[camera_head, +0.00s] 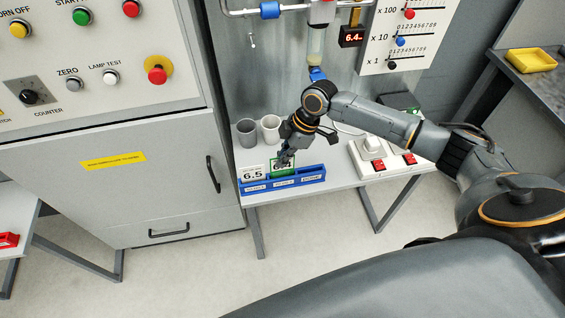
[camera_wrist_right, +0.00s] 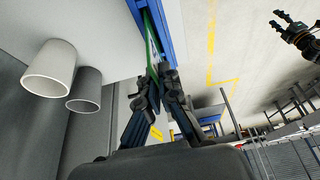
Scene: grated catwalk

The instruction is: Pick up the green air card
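The green-edged card (camera_head: 273,168) stands upright in the blue rack (camera_head: 257,189) on the small white table. My right gripper (camera_head: 285,158) reaches down to it from above and hides part of its number. In the right wrist view, the fingers (camera_wrist_right: 158,76) come together on the end of the green card (camera_wrist_right: 150,40), with the blue rack (camera_wrist_right: 173,25) alongside. They look shut on it. My left gripper (camera_wrist_right: 282,23) shows in the right wrist view at the top right, empty, its fingers apart.
A white card marked 6.5 (camera_head: 253,174) stands left of the green one. A grey cup (camera_head: 246,133) and a lighter cup (camera_head: 270,129) stand behind the rack. A white box with red switches (camera_head: 380,163) is to the right. A control cabinet (camera_head: 110,185) stands left.

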